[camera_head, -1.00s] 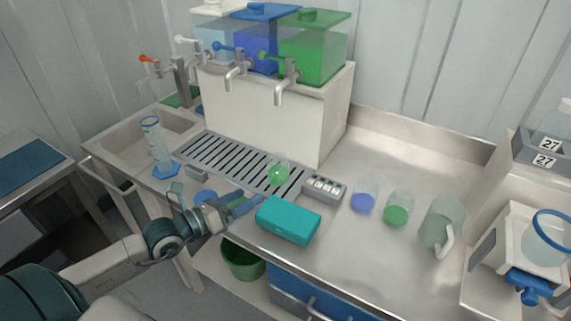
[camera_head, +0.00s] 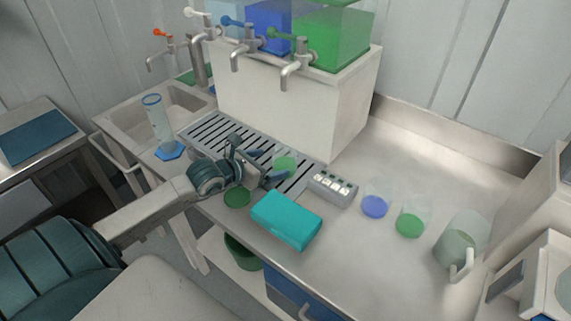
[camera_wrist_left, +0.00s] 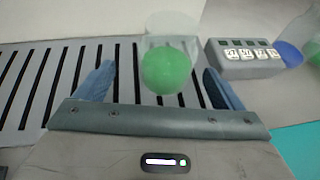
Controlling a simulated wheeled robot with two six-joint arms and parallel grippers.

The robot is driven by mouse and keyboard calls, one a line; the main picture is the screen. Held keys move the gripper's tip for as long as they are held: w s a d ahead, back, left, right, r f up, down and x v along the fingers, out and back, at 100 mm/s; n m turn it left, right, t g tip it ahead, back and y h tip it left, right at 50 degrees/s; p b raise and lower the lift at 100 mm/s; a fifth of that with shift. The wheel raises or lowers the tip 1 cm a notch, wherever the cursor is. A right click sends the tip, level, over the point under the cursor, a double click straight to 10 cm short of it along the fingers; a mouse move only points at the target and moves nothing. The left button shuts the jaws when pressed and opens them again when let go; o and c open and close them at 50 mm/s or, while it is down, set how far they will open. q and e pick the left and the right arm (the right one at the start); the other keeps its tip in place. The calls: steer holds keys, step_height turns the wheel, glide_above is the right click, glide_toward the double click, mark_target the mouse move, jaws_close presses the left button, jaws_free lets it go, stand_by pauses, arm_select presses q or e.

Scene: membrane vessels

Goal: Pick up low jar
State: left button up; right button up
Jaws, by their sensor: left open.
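A low clear jar with green contents (camera_head: 285,164) stands on the slotted drain grate. It also shows in the left wrist view (camera_wrist_left: 168,66), upright and straight ahead of the gripper. My left gripper (camera_head: 272,167) is open at the jar's left side, low over the grate. In the left wrist view its two blue fingers (camera_wrist_left: 162,88) are spread to either side of the jar, with gaps between. The gripper holds nothing. My right gripper is not in view.
A teal box (camera_head: 287,220) and a grey button block (camera_head: 332,188) lie close by. Jars with blue (camera_head: 375,205) and green contents (camera_head: 410,223) and a jug (camera_head: 461,245) stand to the right. Metal taps (camera_head: 297,68) overhang the grate (camera_head: 215,132). The right counter is mostly clear.

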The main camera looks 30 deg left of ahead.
mark_target(283, 161)
arm_select(q)
steer(key=shift+w+d, duration=0.1)
steer(key=shift+w, duration=0.1)
steer(key=shift+w+d+f, duration=0.1)
steer(key=shift+w, duration=0.05)
steer(key=shift+w+d, duration=0.15)
steer(key=shift+w, duration=0.15)
steer(key=x, duration=0.2)
steer(key=shift+w+d+f+p, duration=0.1)
steer(key=shift+w+d+p, duration=0.2)
steer(key=shift+d+p, duration=0.1)
steer(key=shift+w+f, duration=0.15)
steer(key=shift+w, duration=0.15)
steer(key=shift+w+d+f, duration=0.1)
steer(key=shift+w+f, duration=0.1)
steer(key=shift+w, duration=0.1)
steer(key=c, duration=1.2)
step_height(283, 161, up, 10)
steer(key=shift+f+b, duration=0.2)
steer(key=shift+b, duration=0.6)
steer(key=shift+c, duration=0.2)
steer(key=shift+r, duration=0.2)
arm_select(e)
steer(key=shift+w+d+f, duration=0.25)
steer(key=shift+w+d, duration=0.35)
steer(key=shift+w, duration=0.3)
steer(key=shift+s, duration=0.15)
